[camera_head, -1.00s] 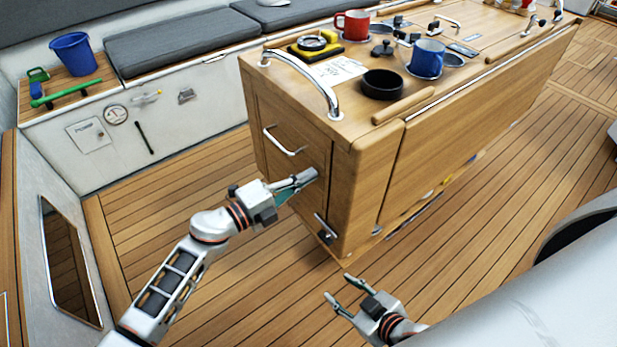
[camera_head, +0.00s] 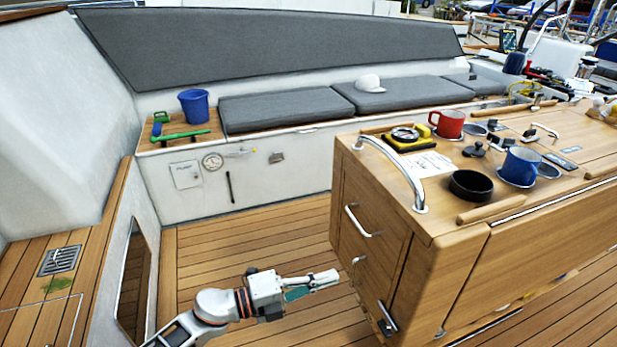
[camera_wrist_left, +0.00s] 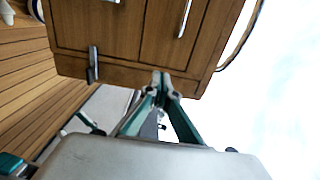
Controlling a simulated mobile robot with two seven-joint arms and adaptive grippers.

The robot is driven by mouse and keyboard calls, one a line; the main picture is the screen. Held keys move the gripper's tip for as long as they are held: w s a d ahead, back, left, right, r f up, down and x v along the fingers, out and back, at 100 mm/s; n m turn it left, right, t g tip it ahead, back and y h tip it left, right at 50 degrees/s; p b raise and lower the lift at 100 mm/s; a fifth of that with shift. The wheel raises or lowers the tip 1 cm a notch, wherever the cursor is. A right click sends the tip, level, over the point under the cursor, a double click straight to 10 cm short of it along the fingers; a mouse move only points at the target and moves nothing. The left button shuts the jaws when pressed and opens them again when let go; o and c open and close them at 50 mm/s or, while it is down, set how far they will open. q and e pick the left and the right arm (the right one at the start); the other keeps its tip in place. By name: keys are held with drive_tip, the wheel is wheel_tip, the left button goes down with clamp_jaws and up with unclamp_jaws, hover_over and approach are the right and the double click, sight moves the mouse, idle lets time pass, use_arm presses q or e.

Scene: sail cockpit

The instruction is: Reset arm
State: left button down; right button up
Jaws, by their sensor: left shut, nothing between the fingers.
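My left gripper (camera_head: 325,281) is low in the head view, in front of the near left corner of the wooden cockpit table (camera_head: 385,235). Its fingers are together with nothing between them. They point right, toward the table's end panel and its metal handle (camera_head: 361,221). In the left wrist view the teal-sided fingers (camera_wrist_left: 162,85) meet at their tips in front of the wooden panel (camera_wrist_left: 125,30); a gap to the panel is hard to judge. My right gripper does not show in the head view.
The table top holds a red mug (camera_head: 447,123), a blue mug (camera_head: 520,166), a black bowl (camera_head: 471,185) and a yellow-edged compass (camera_head: 405,136). A blue bucket (camera_head: 194,106) stands on the left bench. The plank floor (camera_head: 240,240) between bench and table is clear.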

use_arm(q)
drive_tip(key=s+a+f+n+t+y+p, duration=0.1)
drive_tip(key=s+a+f+n+t+y, duration=0.15)
drive_tip(key=a+n+t+y, duration=0.45)
drive_tip(key=s+a+f+n+t+y+p, duration=0.1)
drive_tip(key=s+a+f+n+t+y, duration=0.2)
drive_tip(key=a+n, duration=0.75)
drive_tip(key=s+a+f+n+g+y, duration=0.2)
drive_tip(key=s+a+f+n, duration=0.3)
drive_tip(key=s+f, duration=0.1)
drive_tip(key=s+a+f+n+g+y+p, duration=0.1)
drive_tip(key=s+a+f+n+g+y, duration=0.1)
drive_tip(key=s+a+f+n, duration=0.3)
drive_tip(key=s+f+n, duration=0.1)
drive_tip(key=s, duration=0.2)
drive_tip(key=shift+s+a+y, duration=0.35)
drive_tip(key=shift+y, duration=0.05)
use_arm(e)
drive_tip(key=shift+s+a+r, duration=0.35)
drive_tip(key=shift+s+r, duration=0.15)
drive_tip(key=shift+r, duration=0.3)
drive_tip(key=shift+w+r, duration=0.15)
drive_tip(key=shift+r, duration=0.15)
